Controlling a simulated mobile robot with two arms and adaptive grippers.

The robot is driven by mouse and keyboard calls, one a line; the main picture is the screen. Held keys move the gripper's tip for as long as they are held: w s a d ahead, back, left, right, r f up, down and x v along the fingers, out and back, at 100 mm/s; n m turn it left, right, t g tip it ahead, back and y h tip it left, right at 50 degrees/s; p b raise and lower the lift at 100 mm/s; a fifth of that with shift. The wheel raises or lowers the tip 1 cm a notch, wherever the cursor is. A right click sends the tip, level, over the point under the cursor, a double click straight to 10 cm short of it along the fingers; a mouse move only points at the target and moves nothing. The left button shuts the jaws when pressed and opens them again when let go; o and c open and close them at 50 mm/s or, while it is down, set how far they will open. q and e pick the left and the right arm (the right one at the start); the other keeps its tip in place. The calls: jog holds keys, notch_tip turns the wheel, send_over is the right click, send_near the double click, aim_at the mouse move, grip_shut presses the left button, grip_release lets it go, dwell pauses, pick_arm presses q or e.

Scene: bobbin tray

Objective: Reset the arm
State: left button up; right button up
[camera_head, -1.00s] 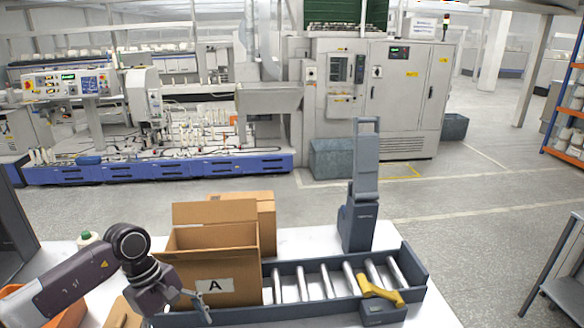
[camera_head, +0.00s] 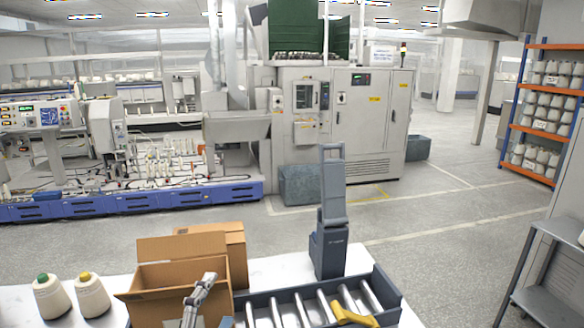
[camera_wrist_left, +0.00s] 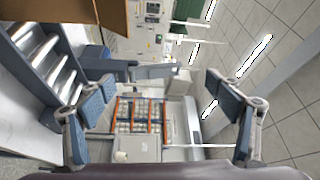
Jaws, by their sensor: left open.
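My left gripper (camera_head: 198,300) shows at the bottom of the head view, in front of the open cardboard box (camera_head: 180,276). Most of my left arm is out of that view. In the left wrist view, the two blue-padded fingers of the gripper (camera_wrist_left: 160,103) are spread wide with nothing between them. My right gripper is in neither view.
Two cream bobbins, green-tipped (camera_head: 51,300) and yellow-tipped (camera_head: 92,297), stand left of the box. A roller tray (camera_head: 388,292) with a yellow handle (camera_head: 352,315) lies to its right, before an upright grey device (camera_head: 329,245). A grey rack (camera_head: 545,270) stands far right.

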pick_arm(q)
jog(key=s+a+f+n+g+y, duration=0.5)
jog(key=f+n, duration=0.3)
jog(key=f, duration=0.3)
jog(key=s+f+n+g+h, duration=0.1)
jog(key=s+f+n+g, duration=0.5)
jog(key=s, duration=0.6)
jog(key=s+f+n+g+h, duration=0.1)
jog(key=s+f+n+g, duration=0.25)
jog(key=s+f, duration=0.7)
notch_tip(320, 180, down, 30)
jog(key=s+r+m+g+b, duration=0.1)
jog(key=s+g+b, duration=0.15)
jog(key=b, duration=0.45)
jog(key=s+a+f+b, duration=0.1)
jog(key=s+f+b, duration=0.2)
jog(key=s+f, duration=0.6)
jog(key=s+a+f+b, duration=0.2)
jog(key=s+f+b, duration=0.2)
jog(key=s+f, duration=0.5)
notch_tip(320, 180, down, 7)
jog(key=shift+a+f+y, duration=0.15)
jog(key=shift+a+y, duration=0.15)
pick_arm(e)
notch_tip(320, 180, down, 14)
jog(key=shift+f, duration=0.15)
pick_arm(q)
jog(key=shift+c, duration=0.4)
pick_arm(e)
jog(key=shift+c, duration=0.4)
